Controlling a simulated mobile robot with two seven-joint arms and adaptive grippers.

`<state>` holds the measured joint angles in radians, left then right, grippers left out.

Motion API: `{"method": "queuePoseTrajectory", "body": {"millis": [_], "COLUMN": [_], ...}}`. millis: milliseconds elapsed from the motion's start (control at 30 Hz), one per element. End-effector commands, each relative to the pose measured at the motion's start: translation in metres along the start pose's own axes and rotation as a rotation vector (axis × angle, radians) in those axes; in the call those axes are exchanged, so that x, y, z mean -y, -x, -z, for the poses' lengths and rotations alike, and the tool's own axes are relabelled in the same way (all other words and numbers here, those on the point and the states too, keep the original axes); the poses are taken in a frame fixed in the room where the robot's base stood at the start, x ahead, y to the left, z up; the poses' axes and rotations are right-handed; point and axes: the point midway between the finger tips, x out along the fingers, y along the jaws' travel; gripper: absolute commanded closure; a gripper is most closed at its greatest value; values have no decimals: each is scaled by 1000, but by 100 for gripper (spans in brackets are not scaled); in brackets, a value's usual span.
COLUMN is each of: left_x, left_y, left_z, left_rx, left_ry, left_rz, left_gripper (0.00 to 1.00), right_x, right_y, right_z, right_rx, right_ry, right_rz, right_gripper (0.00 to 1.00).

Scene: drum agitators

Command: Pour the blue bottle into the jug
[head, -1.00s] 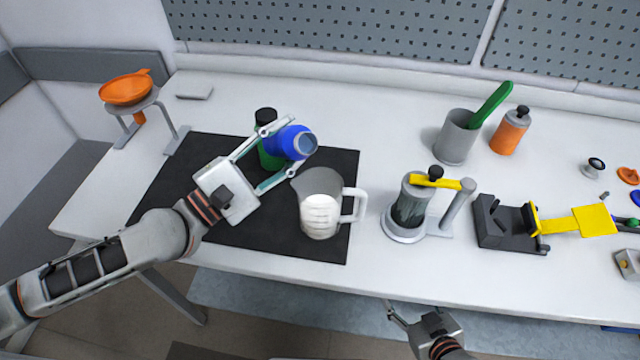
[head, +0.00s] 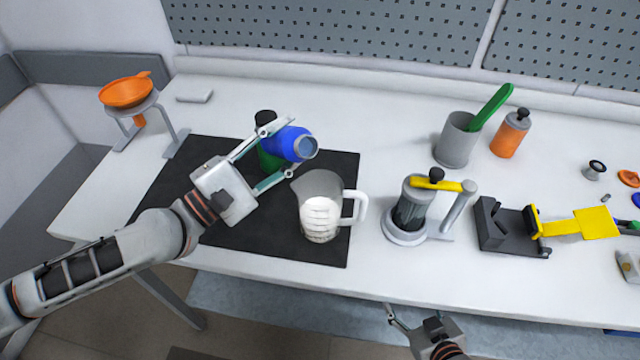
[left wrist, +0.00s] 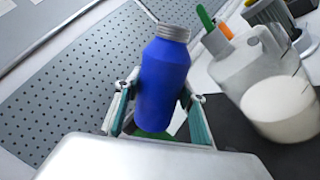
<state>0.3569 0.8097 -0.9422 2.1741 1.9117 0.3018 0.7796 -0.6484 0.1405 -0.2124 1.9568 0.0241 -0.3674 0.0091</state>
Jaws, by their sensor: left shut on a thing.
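The blue bottle (head: 290,143) is held in my left gripper (head: 281,146), tilted toward the right with its open grey mouth facing right and toward the camera. It also shows in the left wrist view (left wrist: 163,78), between the two fingers. The clear jug (head: 320,190) stands on the dark mat (head: 200,180), its handle on the right and white contents in its lower part. The bottle's mouth is above and left of the jug's rim. No stream shows. My right gripper (head: 402,328) is at the bottom edge, below the table's front, its fingers partly visible and apart.
A green bottle with a black cap (head: 268,155) stands behind the blue bottle, partly hidden. An orange funnel (head: 126,90) sits on a stand at left. A grey device with a yellow lever (head: 412,205) stands right of the jug. A grey cup (head: 456,140) is behind it.

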Motion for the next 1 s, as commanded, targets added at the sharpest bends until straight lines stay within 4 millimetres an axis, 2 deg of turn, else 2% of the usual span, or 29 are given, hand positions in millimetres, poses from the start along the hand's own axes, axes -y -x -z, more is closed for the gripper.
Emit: {"method": "queuePoseTrajectory", "body": {"millis": [500, 1000], "left_x": [-4, -6], "left_y": [-1, -1], "left_z": [-1, -1], "left_rx": [10, 19], "left_ry": [-45, -88], "left_rz": [-1, -1], "left_gripper": [89, 89], "right_x": [-1, 0], "right_y": [0, -3], "right_z": [3, -2], "right_rx": [-9, -4], "right_ry": [0, -1], "right_rz": [-2, -1], "right_gripper": [40, 40]}}
